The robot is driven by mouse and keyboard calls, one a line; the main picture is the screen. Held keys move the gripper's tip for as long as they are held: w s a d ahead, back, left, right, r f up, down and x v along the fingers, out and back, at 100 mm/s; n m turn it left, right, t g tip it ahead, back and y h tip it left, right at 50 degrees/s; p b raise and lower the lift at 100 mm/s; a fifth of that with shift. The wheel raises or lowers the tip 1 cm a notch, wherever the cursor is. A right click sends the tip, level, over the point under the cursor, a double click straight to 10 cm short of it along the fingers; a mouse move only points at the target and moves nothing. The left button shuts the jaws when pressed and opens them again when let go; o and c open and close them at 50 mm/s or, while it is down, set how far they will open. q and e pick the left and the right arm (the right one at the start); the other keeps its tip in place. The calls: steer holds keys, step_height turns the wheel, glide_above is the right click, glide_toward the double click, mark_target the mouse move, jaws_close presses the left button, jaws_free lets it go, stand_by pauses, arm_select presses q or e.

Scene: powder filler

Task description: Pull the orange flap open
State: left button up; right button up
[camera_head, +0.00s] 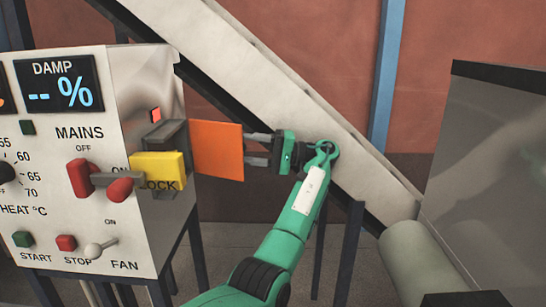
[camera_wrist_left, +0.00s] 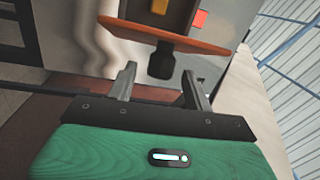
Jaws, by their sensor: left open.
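The orange flap (camera_head: 217,150) is a flat plate standing at the right side of the control box, beside a grey housing. In the left wrist view the flap (camera_wrist_left: 190,44) is seen at a slant, with a dark knob (camera_wrist_left: 161,62) sticking out toward me. My left gripper (camera_head: 250,149) is right of the flap, its fingers pointing left at it. In the wrist view the gripper (camera_wrist_left: 158,78) is open, and the knob's end is in line with the gap between the fingertips. Contact cannot be told. My right gripper is not in view.
The control box (camera_head: 70,215) with switches stands at the left, a yellow lock block (camera_head: 158,168) beside the flap. A pale sloping chute (camera_head: 270,85) runs behind my arm. A grey cylinder (camera_head: 420,262) and a large grey panel (camera_head: 490,150) are at the right.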

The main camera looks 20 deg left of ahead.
arm_select(q)
steer(key=b+v, duration=0.3)
steer(key=v, duration=0.4)
steer(key=shift+b, duration=0.35)
